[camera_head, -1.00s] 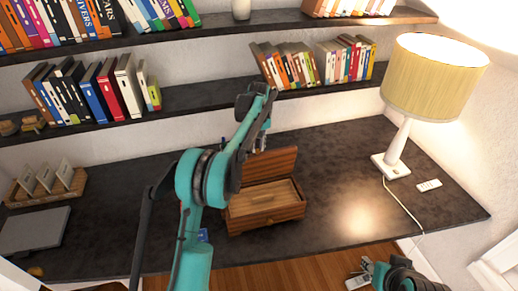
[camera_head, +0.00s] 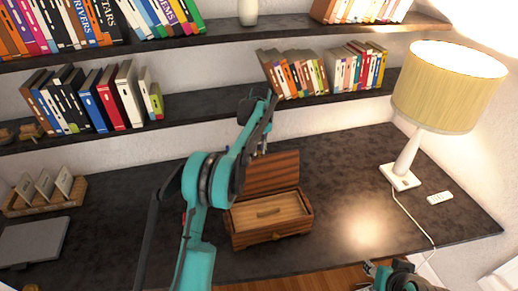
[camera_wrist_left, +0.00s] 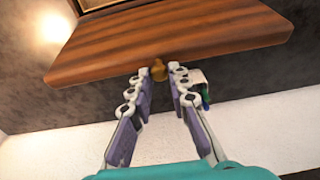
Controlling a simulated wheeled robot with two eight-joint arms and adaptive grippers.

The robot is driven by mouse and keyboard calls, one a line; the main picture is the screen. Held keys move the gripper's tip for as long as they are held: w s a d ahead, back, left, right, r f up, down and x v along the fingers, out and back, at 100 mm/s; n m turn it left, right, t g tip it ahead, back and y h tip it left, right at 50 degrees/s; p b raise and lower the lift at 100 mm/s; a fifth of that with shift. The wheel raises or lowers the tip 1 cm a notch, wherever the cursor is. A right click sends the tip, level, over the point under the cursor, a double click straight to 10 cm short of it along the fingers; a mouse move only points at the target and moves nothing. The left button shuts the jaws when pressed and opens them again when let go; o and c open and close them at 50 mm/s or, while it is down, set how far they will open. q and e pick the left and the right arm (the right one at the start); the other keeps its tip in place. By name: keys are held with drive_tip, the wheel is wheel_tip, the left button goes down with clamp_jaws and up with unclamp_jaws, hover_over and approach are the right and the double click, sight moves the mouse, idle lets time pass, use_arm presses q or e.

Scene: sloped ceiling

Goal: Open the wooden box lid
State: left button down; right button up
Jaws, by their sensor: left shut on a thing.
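The wooden box (camera_head: 270,238) stands on the dark desk with its front toward me. Its lid (camera_head: 276,172) is raised at the back, standing steeply, and the pale inside with a small handle-like piece shows. In the left wrist view the striped lid (camera_wrist_left: 175,40) has a small brass knob (camera_wrist_left: 158,70) at its edge. My left gripper (camera_wrist_left: 159,78) has its fingertips closed around this knob. In the head view my left arm hides part of the lid's left side. My right gripper (camera_head: 372,272) is only partly visible at the bottom edge, away from the box.
A lamp (camera_head: 448,85) stands at the right of the desk, with a remote (camera_head: 439,198) beside its base. Shelves of books (camera_head: 110,98) line the wall behind. A wooden holder (camera_head: 45,198) and a grey flat object (camera_head: 33,240) are at left. Desk space right of the box is clear.

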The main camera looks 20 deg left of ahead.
use_arm(q)
drive_tip(key=c, duration=1.7)
unclamp_jaws()
drive_tip(key=shift+o, duration=1.4)
drive_tip(key=shift+w+a+f, duration=0.1)
drive_tip(key=shift+w, duration=0.05)
drive_tip(key=shift+r, duration=0.3)
wheel_tip(320, 180, up, 11)
drive_tip(key=shift+s+d+r, duration=0.2)
drive_tip(key=shift+s+d, duration=0.1)
drive_tip(key=shift+s, duration=0.15)
